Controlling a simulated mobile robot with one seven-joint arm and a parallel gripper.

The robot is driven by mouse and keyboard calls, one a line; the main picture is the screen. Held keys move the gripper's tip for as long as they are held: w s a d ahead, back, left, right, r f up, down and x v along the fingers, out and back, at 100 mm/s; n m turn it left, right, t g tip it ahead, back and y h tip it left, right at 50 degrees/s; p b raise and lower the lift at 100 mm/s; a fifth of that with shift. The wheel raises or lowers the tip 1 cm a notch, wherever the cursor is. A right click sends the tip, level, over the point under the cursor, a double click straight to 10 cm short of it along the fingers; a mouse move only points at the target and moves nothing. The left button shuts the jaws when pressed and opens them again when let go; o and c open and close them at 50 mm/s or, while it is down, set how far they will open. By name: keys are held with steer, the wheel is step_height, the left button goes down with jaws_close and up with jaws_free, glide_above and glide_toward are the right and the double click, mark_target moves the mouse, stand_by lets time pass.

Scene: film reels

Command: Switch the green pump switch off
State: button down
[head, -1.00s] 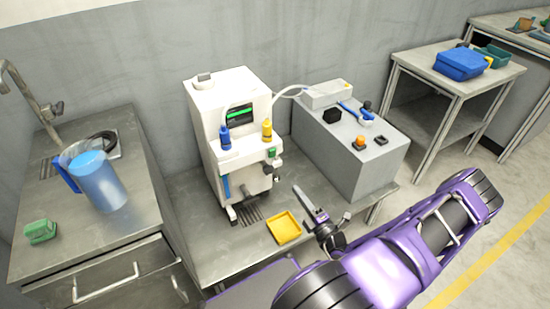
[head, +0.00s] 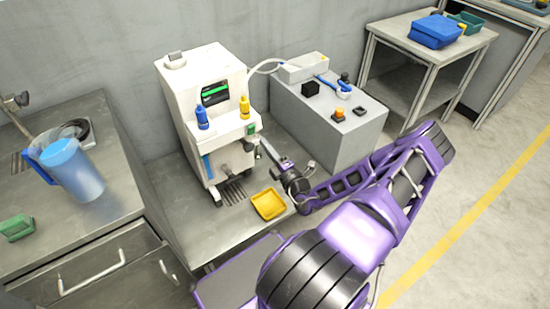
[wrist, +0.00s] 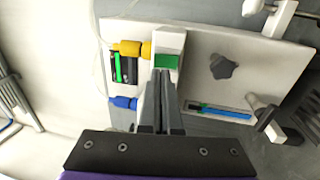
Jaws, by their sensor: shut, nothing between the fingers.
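My gripper (head: 262,143) is shut and empty, pointing at the machine's front just below and right of the switch. The closed fingers also show in the wrist view (wrist: 160,75), their tips close under the switch's lower edge. I cannot tell whether they touch it. The fingers hide part of the panel there.
A blue bottle (head: 202,119) and a yellow bottle (head: 244,107) stand on the machine's ledge. A dark knob (wrist: 224,66) is beside the switch. A yellow tray (head: 284,207) lies below. A grey box (head: 350,140) stands to the right, joined by a hose.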

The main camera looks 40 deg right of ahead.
mark_target(253, 129)
steer(key=w, duration=0.3)
steer(key=w+r, duration=0.1)
steer(key=shift+w+d, duration=0.1)
steer(key=shift+w, duration=0.3)
